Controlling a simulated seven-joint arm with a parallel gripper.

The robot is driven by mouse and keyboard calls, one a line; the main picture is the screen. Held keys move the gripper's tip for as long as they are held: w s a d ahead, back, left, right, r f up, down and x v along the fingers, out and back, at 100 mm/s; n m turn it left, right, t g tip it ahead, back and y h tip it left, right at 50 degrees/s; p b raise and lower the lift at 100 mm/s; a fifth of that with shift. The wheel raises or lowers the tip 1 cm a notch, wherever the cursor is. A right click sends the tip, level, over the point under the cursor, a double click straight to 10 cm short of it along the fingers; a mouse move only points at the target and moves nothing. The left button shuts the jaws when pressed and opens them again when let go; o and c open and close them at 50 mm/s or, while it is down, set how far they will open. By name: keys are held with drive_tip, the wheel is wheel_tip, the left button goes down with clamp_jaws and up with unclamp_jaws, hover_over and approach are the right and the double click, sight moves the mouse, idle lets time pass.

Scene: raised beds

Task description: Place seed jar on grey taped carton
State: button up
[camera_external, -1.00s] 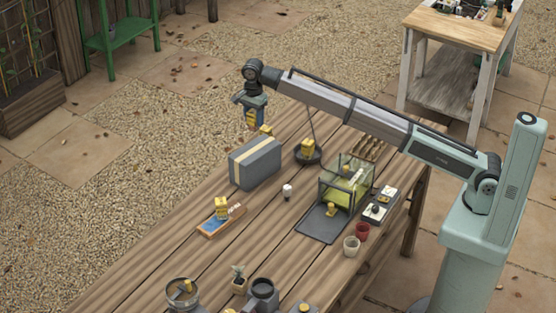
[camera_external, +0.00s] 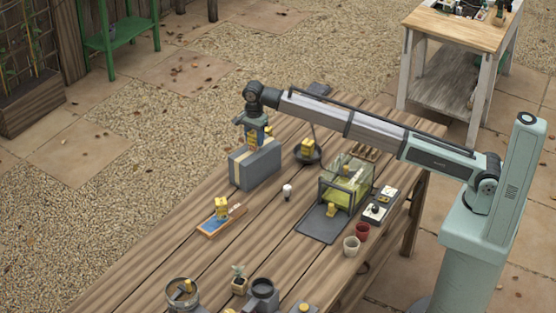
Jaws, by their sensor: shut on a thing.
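The grey taped carton (camera_external: 262,172) stands on the far left part of the wooden table, a grey box with a pale tape strip. My gripper (camera_external: 253,136) is above its top, pointing down and shut on a small yellow thing (camera_external: 252,142), which appears to be the seed jar. The jar is at the carton's top; I cannot tell whether it touches it. The fingers hide part of the jar.
Another yellow item (camera_external: 267,130) shows just behind the carton. A dark round dish with a yellow item (camera_external: 308,145) is to the right.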

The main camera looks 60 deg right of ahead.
drive_tip(key=shift+f, duration=0.15)
drive_tip(key=o, duration=1.1)
wheel_tip(320, 180, up, 12)
drive_tip(key=shift+r, duration=0.15)
